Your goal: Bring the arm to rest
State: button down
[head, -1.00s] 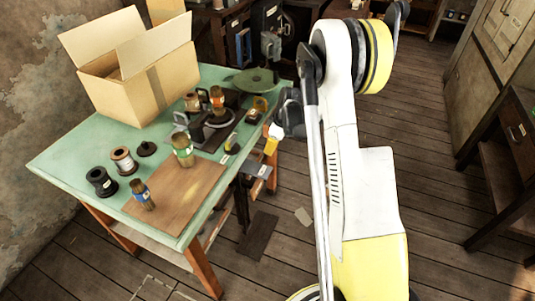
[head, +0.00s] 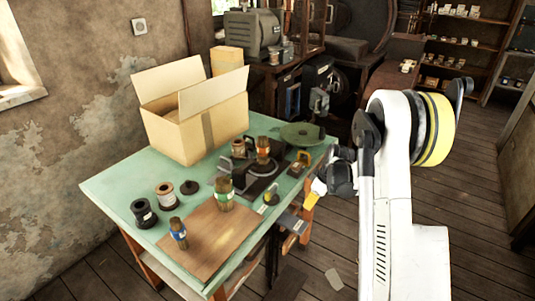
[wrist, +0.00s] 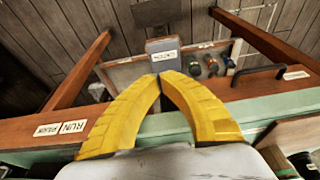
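My gripper (head: 313,200) is beside the right edge of the green workbench (head: 110,186) in the head view, at the end of my white and yellow arm. In the wrist view, the two yellow fingers of my gripper (wrist: 160,77) curve together and their tips meet, with nothing visible between them. Beyond the tips is a grey box with a small label (wrist: 163,52), at the bench's wooden front. Whether the fingertips touch it cannot be told.
The wrist view shows a RUN label (wrist: 73,127) on the wooden rail. Plank floor (head: 470,225) lies clear to the right.

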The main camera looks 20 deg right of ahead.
jog(key=shift+r, duration=0.1)
jog(key=s+a+r+m+t, duration=0.1)
jog(key=s+a+r, duration=0.25)
jog(key=r, duration=0.35)
jog(key=s+a+r+m+h, duration=0.1)
jog(key=s+a+r, duration=0.25)
jog(key=r, duration=0.25)
jog(key=s+a+r+m+t, duration=0.1)
jog(key=s+a+r+m, duration=0.1)
jog(key=a+r, duration=0.35)
jog(key=s+a+r+m+t, duration=0.1)
jog(key=s+a+r, duration=0.1)
jog(key=s, duration=0.7)
jog(key=s+a+r+m+t+h, duration=0.1)
jog(key=s+a+r+m, duration=0.1)
jog(key=s, duration=0.6)
jog(key=shift+s+a+r+m+t, duration=0.3)
jog(key=shift+s+a+r, duration=0.05)
jog(key=shift+a+r, duration=0.55)
